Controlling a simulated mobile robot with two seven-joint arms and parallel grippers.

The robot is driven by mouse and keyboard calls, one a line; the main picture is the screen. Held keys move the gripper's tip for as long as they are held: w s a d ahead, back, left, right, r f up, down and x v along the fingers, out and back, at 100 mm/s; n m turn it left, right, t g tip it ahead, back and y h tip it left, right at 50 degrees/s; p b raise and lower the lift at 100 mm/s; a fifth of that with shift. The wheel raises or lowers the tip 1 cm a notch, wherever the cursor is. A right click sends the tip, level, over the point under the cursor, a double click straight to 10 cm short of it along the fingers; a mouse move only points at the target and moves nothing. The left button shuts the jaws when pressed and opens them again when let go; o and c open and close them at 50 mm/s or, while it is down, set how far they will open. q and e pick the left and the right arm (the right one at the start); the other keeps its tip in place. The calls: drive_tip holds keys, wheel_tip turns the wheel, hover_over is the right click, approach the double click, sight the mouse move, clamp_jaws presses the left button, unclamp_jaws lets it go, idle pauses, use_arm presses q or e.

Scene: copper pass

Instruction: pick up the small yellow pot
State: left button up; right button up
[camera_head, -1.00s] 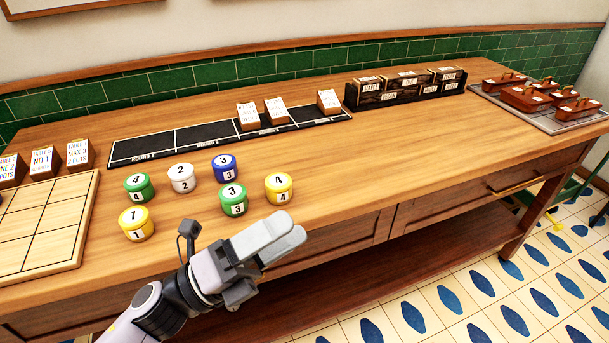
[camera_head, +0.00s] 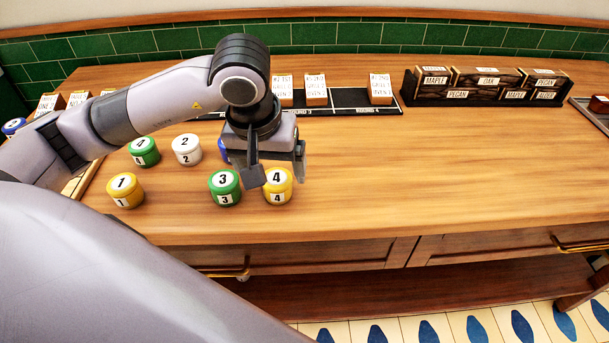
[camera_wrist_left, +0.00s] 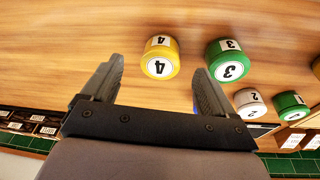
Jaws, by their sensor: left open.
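Two yellow pots with white tops stand on the wooden counter (camera_head: 430,180). The yellow pot marked 4 (camera_head: 278,196) is under my left gripper (camera_head: 279,176). The yellow pot marked 1 (camera_head: 126,192) stands apart at the left. In the left wrist view, pot 4 (camera_wrist_left: 160,67) shows between and just beyond the fingertips (camera_wrist_left: 157,72), with nothing held. I cannot tell whether the fingers reach beside it. My right gripper is not in view.
A green pot marked 3 (camera_head: 225,195) stands close left of pot 4. Another green pot (camera_head: 144,158), a white pot (camera_head: 186,156) and a partly hidden blue pot (camera_head: 223,150) are behind. A dark rack of labelled boxes (camera_head: 485,95) stands at the back. The counter's right is clear.

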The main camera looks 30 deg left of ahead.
sight(276, 178)
use_arm(q)
drive_tip(key=shift+w+a+r+y, duration=0.25)
drive_tip(key=shift+w+a+y, duration=0.1)
drive_tip(key=shift+a, duration=0.15)
drive_tip(key=shift+w+a+f, duration=0.1)
drive_tip(key=shift+f, duration=0.05)
drive_tip(key=shift+x, duration=0.8)
drive_tip(key=x, duration=0.1)
drive_tip(key=p+x, duration=0.1)
drive_tip(key=x, duration=0.1)
drive_tip(key=d+x, duration=0.1)
drive_tip(key=x, duration=0.1)
drive_tip(key=c, duration=1.2)
